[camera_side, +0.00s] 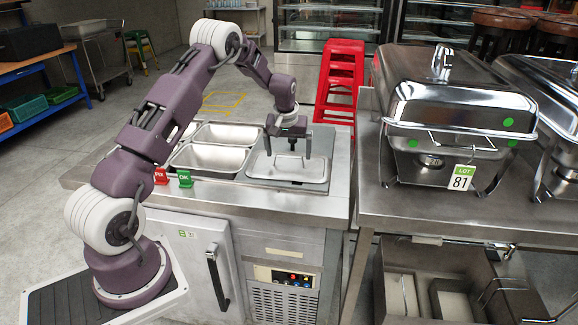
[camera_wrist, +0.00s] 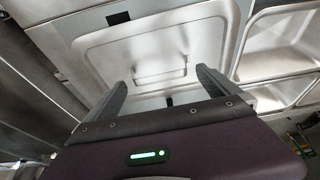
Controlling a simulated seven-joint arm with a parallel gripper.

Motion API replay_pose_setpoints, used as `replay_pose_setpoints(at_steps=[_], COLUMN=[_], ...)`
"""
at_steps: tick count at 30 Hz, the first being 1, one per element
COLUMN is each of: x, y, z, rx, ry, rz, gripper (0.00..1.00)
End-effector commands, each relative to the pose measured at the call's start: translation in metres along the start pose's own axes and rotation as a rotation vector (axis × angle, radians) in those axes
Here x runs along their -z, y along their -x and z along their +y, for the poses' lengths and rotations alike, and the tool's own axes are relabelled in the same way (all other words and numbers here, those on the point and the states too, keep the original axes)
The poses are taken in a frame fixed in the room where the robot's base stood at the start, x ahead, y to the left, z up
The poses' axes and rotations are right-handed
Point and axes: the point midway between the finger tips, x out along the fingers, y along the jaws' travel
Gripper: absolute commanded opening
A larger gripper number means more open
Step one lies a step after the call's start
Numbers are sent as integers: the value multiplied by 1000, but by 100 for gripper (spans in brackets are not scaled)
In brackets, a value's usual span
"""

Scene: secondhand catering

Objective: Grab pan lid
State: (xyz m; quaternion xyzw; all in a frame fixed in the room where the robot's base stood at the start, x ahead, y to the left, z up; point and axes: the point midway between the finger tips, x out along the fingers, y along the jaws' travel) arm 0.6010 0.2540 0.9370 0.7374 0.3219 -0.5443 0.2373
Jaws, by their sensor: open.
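The pan lid (camera_side: 262,172) is a flat silver rectangle with a thin wire handle, lying over the right-hand pan opening of the steel counter. In the wrist view the lid (camera_wrist: 110,55) fills the upper middle, and its handle (camera_wrist: 160,72) shows at its centre. My gripper (camera_side: 288,154) is above the lid, pointing down, with its fingers spread around the line of the handle. In the wrist view my gripper (camera_wrist: 165,88) has its two fingers wide apart with nothing between them. I cannot tell the exact height gap to the handle.
Open steel pans (camera_side: 212,157) sit left of the lid. A chafing dish (camera_side: 455,100) tagged lot 81 stands on the right table. Red stools (camera_side: 340,80) are behind.

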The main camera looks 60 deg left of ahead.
Motion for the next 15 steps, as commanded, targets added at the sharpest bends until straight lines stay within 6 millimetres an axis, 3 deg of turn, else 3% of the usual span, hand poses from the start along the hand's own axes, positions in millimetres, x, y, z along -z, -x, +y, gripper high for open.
replay_pose_setpoints(at_steps=[3, 10, 15], x=[0, 0, 0], y=[-16, -18, -18], z=[0, 0, 0], rx=[0, -1, -1], ry=[0, -1, -1], rz=[1, 1, 1], gripper=[100, 100, 69])
